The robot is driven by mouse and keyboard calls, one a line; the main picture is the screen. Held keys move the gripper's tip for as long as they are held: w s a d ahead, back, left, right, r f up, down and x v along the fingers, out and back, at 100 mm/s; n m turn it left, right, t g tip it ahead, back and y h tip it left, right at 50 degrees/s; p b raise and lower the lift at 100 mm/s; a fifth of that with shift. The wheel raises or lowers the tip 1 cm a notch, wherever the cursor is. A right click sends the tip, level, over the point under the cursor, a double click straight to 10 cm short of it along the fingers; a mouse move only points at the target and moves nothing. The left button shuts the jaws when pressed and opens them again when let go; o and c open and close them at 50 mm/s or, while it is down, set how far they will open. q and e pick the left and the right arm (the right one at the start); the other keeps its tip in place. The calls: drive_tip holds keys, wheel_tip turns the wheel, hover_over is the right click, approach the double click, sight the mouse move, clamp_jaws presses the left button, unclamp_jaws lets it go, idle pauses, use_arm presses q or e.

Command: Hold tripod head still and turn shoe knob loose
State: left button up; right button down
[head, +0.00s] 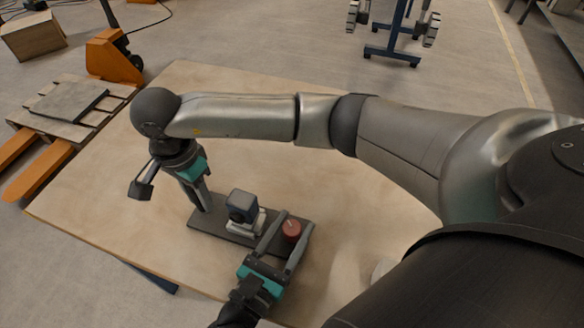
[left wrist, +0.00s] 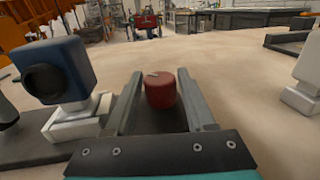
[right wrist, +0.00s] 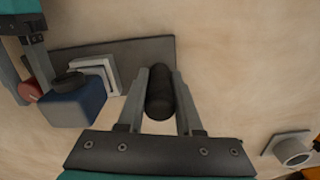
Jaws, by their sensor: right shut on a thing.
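The tripod head is a dark plate (head: 213,237) on the table. It bears a pale block (head: 243,224) with a dark blue box (head: 242,205) on top, and a round red knob (head: 291,231) near its right end. My left gripper (head: 285,228) is open, with one finger on each side of the knob. The left wrist view shows the red knob (left wrist: 160,92) between the fingers, with gaps beside it. My right gripper (right wrist: 160,72) is shut on a black upright grip (right wrist: 160,98) at the plate's other end. In the head view that grip is largely hidden by the right gripper (head: 204,200).
The wooden table (head: 110,190) is mostly bare around the plate. A pale fixture (left wrist: 303,80) stands right of my left gripper in the left wrist view. An orange pallet truck (head: 110,58) stands on the floor beyond the table. My arm spans above the table.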

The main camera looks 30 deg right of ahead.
use_arm(q)
drive_tip(key=v, duration=1.2)
